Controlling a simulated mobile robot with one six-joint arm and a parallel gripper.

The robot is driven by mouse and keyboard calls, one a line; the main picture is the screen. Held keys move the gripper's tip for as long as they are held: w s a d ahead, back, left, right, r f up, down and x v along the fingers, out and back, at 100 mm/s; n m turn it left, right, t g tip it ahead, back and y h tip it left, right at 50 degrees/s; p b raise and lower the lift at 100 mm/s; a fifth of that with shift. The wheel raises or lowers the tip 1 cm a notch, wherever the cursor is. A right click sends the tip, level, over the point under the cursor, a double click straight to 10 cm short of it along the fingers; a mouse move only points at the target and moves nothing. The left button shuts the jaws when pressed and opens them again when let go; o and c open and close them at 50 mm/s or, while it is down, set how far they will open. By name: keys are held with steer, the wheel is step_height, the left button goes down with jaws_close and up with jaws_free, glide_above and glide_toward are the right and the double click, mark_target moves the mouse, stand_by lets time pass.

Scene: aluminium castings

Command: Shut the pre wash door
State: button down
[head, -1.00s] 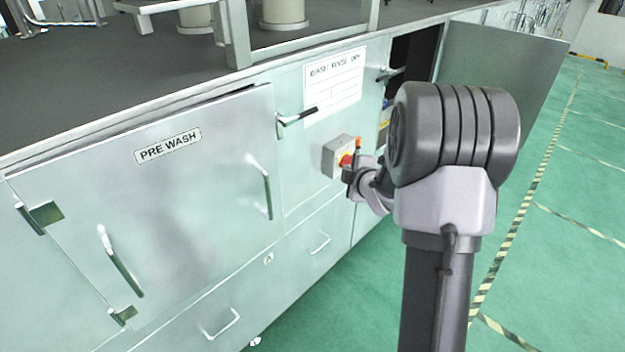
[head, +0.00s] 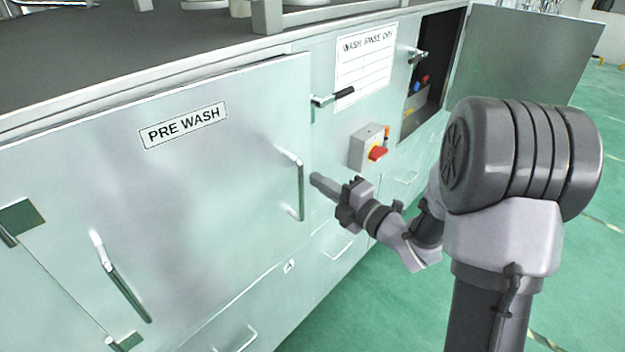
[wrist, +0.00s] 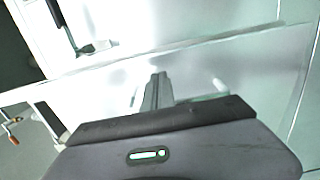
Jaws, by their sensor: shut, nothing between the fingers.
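The pre wash door (head: 200,200) is a pale metal panel with a PRE WASH label, hinged on its left. A latch lever (head: 333,97) with a black grip sits on the cabinet just right of the door. My gripper (head: 316,180) is shut and empty, pointing at the door's right edge beside the handle. In the wrist view its fingers (wrist: 158,80) show in front of the door panel (wrist: 120,85); contact is unclear.
A grey switch box with a red knob (head: 376,153) projects right of the door. Beyond it, another cabinet door (head: 525,50) stands wide open beside a dark compartment (head: 430,80). Drawers with handles are below. Green floor (head: 340,310) is clear at right.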

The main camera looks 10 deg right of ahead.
steer(key=shift+x, duration=1.45)
